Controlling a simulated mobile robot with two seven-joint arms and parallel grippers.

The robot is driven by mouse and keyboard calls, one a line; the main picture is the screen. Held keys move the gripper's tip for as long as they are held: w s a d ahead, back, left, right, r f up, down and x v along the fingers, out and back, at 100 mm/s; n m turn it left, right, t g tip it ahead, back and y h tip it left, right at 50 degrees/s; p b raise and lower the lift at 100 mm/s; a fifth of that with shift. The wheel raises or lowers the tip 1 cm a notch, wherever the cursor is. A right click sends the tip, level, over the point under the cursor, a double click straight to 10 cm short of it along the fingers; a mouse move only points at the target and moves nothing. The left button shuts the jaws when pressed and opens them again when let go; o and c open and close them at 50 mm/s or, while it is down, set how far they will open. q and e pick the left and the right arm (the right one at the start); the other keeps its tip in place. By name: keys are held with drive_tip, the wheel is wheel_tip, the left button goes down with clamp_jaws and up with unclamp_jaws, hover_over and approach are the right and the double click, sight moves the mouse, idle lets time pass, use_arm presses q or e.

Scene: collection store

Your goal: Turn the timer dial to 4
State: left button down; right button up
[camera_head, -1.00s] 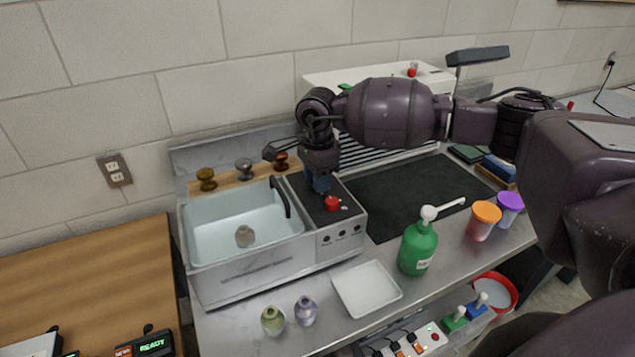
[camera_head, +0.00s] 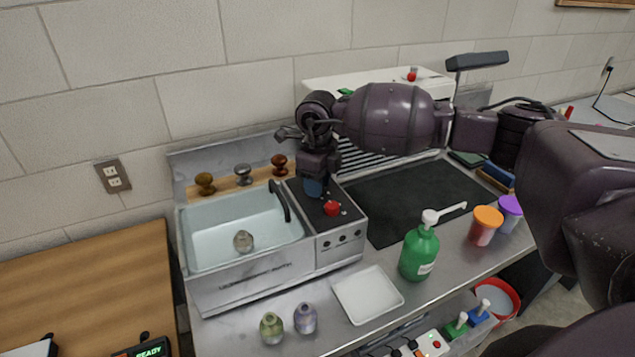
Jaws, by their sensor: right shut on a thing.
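My right gripper (camera_head: 314,193) points down onto the black top panel (camera_head: 317,217) to the right of the sink. My left gripper is not in view.
The sink basin (camera_head: 215,255) with its dark tap (camera_head: 280,201) lies close left of the gripper. A green pump bottle (camera_head: 419,254), a white tray (camera_head: 367,295) and two small vases (camera_head: 305,319) (camera_head: 271,328) stand in front. A dark mat (camera_head: 415,200) lies right.

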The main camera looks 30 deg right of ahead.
drive_tip(key=shift+m, duration=2.2)
drive_tip(key=o, duration=0.8)
drive_tip(key=shift+o, duration=0.6)
wheel_tip(320, 180, up, 11)
drive_tip(key=shift+f, duration=0.1)
